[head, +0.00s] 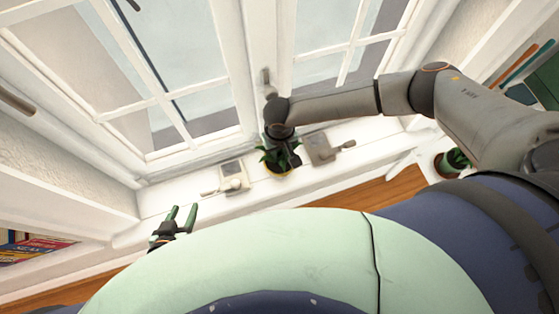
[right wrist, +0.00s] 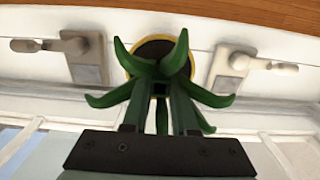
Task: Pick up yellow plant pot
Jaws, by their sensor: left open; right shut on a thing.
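The yellow plant pot (head: 280,174) stands on the white window sill, with a spiky green plant in it. In the right wrist view the pot (right wrist: 153,48) shows dark soil and a thin yellow rim behind the leaves. My right gripper (head: 282,150) reaches down over the plant from above and is shut on it. In the right wrist view its green fingers (right wrist: 159,85) lie among the leaves, so the exact grip is partly hidden. My left gripper (head: 179,218) is open and empty, low at the left, apart from the pot.
Window handles on pale plates sit left (head: 232,178) and right (head: 322,148) of the pot, close to it. Another potted plant (head: 454,162) stands further right. Books (head: 35,248) lie on the shelf at the left. The window panes rise behind the sill.

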